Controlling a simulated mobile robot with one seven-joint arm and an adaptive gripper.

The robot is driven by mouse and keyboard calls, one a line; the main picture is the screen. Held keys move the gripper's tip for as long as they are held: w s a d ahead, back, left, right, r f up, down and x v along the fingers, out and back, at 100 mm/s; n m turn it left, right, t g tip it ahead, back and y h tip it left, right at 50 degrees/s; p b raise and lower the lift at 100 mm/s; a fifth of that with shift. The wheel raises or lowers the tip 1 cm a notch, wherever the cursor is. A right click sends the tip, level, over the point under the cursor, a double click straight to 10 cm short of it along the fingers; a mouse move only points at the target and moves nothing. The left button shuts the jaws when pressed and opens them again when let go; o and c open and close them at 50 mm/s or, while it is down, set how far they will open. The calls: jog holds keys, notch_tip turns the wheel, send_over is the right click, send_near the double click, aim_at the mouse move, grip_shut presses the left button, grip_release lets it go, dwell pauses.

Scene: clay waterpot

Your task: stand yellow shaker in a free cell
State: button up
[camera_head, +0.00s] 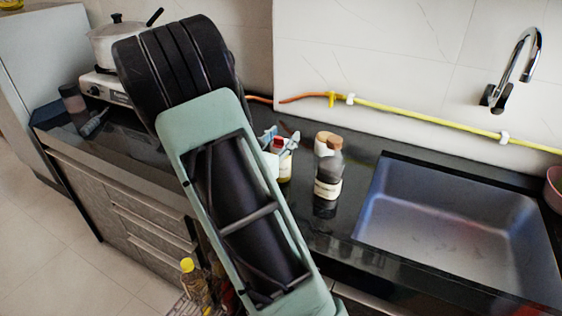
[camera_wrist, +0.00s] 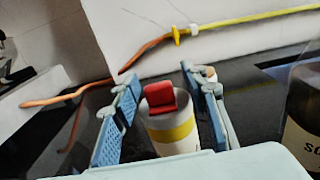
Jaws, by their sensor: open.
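The yellow shaker (camera_wrist: 174,132) is a pale container with a yellow band and a red lid. It stands upright on the dark counter. In the head view the shaker (camera_head: 284,167) is partly hidden behind my arm and fingers. My gripper (camera_wrist: 160,84) is open, with one blue finger on each side of the shaker. I see a little space between the shaker and the fingers, and cannot tell whether either touches it. In the head view my gripper (camera_head: 280,140) is at the shaker's top. No divided holder with cells is clearly visible.
A dark labelled bottle (camera_head: 328,178) stands close right of the shaker, also at the wrist view's right edge (camera_wrist: 306,118). A sink (camera_head: 455,235) lies farther right. A pot (camera_head: 108,45) and a dark jar (camera_head: 72,98) are at left. A yellow-capped bottle (camera_head: 195,285) is low in front.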

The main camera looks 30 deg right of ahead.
jog(key=shift+c, duration=0.3)
grip_shut()
jog(key=shift+r, duration=0.1)
